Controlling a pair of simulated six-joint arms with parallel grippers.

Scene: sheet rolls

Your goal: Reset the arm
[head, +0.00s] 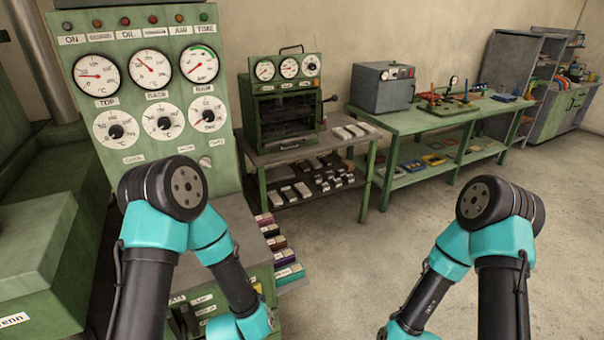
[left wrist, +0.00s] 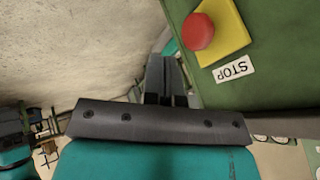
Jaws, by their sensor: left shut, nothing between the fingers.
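My left arm (head: 165,215) stands folded at the lower left of the head view, in front of the green gauge panel (head: 145,85). My right arm (head: 490,230) stands folded in a similar way at the lower right, over open floor. Neither gripper shows in the head view. In the left wrist view my left gripper (left wrist: 166,75) is shut and empty. It points away past the edge of a green machine housing (left wrist: 270,75), which fills the upper right of that view. My right gripper is out of sight.
A red stop button (left wrist: 198,31) on a yellow plate sits on the housing near my left gripper. Colored boxes (head: 281,245) sit beside my left arm. A small oven (head: 288,110) and a green bench (head: 430,120) stand farther back. Concrete floor (head: 330,260) lies clear between my arms.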

